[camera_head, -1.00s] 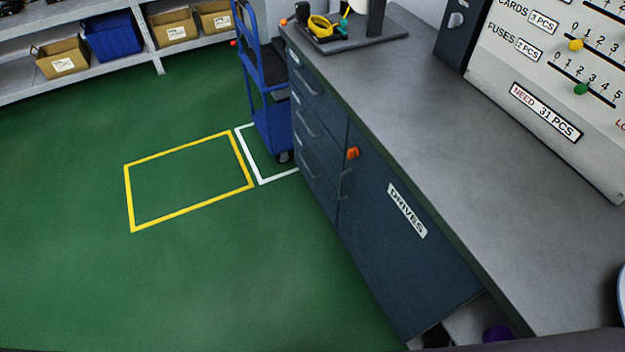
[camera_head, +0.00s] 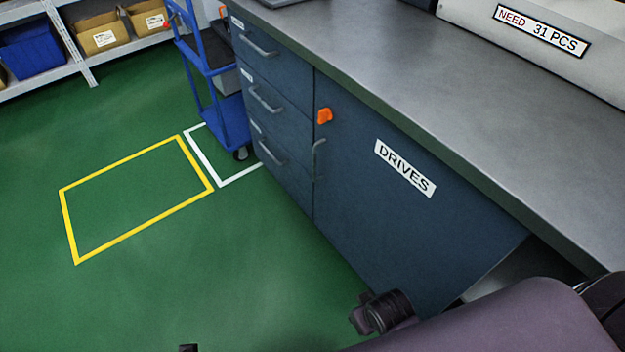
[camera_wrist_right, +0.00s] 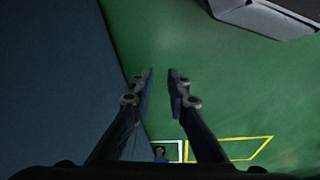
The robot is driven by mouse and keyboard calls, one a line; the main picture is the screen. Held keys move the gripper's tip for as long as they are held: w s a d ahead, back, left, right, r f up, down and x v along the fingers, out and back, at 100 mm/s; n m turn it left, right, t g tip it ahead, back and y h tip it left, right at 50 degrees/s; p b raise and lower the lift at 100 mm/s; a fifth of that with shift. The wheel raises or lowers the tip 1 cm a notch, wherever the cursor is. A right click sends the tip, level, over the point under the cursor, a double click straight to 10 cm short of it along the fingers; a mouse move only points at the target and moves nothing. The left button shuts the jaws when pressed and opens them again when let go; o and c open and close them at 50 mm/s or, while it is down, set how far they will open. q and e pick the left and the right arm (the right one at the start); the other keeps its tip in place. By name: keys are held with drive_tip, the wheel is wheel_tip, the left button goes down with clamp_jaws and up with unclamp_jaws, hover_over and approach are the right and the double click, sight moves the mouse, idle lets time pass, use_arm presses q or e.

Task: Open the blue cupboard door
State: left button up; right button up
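The blue cupboard door (camera_head: 400,230) with the "DRIVES" label (camera_head: 405,168) is in the middle of the head view and looks closed, flush with the drawers. Its grey upright handle (camera_head: 318,160) is near its left edge, below an orange latch piece (camera_head: 324,116). My right gripper (camera_head: 378,312) shows as a dark part low in front of the door, apart from the handle. In the right wrist view its fingers (camera_wrist_right: 160,73) are apart with only green floor between them. A small dark piece (camera_head: 188,348) at the bottom edge may be my left gripper.
Drawers (camera_head: 268,105) stand left of the door under the grey worktop (camera_head: 400,70). A blue trolley (camera_head: 212,90) stands beyond them. The green floor with a yellow outline (camera_head: 137,155) is clear. An open space lies right of the door.

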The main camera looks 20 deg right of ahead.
drive_tip(key=w+r+t+b, duration=0.2)
drive_tip(key=w+b, duration=0.4)
drive_tip(key=t+y+b, duration=0.3)
drive_tip(key=t+b, duration=0.1)
drive_tip(key=t, duration=0.9)
approach(315, 165)
drive_tip(key=w, duration=0.6)
drive_tip(key=w+a, duration=0.1)
drive_tip(key=w, duration=0.1)
drive_tip(key=w+b, duration=0.1)
drive_tip(key=w, duration=0.1)
drive_tip(key=shift+a+r, duration=0.15)
drive_tip(key=shift+a, duration=0.15)
drive_tip(key=shift+w, duration=0.25)
use_arm(q)
drive_tip(key=w+d+r+t+h, duration=0.1)
drive_tip(key=w+d+r+t, duration=0.2)
drive_tip(key=w+r+t, duration=0.3)
drive_tip(key=w+d+r+t+h, duration=0.2)
drive_tip(key=w+r+t, duration=0.4)
drive_tip(key=w+r, duration=0.5)
wheel_tip(315, 165, up, 8)
drive_tip(key=shift+w+d+f+m+t, duration=0.2)
drive_tip(key=shift+w+d+m+t, duration=0.15)
drive_tip(key=shift+d, duration=0.3)
use_arm(e)
drive_tip(key=shift+c, duration=0.2)
clamp_jaws()
